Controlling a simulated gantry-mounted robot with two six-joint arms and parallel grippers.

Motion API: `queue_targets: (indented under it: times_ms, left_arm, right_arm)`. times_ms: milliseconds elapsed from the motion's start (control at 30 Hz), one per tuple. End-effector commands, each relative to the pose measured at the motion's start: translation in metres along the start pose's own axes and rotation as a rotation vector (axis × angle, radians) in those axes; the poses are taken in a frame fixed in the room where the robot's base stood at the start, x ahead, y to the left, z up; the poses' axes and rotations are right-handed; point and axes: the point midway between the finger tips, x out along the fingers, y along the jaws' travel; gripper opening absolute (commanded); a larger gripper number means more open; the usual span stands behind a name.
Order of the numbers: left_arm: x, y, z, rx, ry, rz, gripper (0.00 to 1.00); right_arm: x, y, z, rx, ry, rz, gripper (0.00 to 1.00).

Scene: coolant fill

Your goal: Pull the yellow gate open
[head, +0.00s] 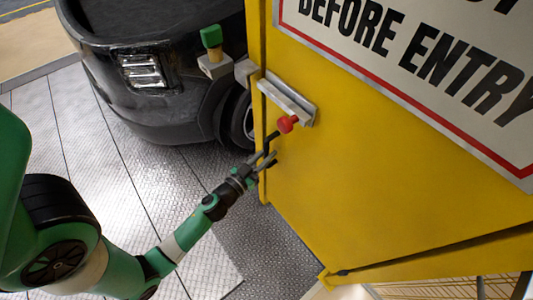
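The yellow gate (370,170) fills the right half of the head view and carries a white sign (430,60) with a red border. Near its left edge is a metal latch plate (288,100) with a red knob (287,124). Below the knob is a dark handle (270,141). My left gripper (268,158) is at the gate's left edge, right by the lower end of this handle. I cannot tell whether its fingers are closed on the handle. My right gripper is not in view.
A black car (155,70) stands behind the gate at the upper left. A green-topped block (212,45) sits by the latch. The metal tread-plate floor (110,170) left of the gate is clear apart from my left arm. A wire mesh (440,288) shows at the lower right.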

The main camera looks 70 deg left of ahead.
Motion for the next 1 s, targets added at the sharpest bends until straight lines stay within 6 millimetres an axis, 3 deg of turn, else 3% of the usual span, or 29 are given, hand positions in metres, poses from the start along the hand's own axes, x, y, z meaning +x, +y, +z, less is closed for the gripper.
queue_targets:
  times_ms: [33, 100, 1000]
  left_arm:
    - [-0.0001, 0.0000, 0.0000, 0.000, 0.000, 0.000, 0.11]
    - [-0.0002, 0.0000, 0.0000, 0.000, 0.000, 0.000, 0.00]
    - [-0.0003, 0.0001, -0.0002, 0.000, 0.000, 0.000, 0.00]
  right_arm:
    - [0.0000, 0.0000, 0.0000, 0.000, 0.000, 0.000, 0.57]
    - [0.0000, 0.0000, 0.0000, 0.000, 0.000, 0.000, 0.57]
    - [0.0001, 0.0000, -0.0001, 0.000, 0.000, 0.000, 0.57]
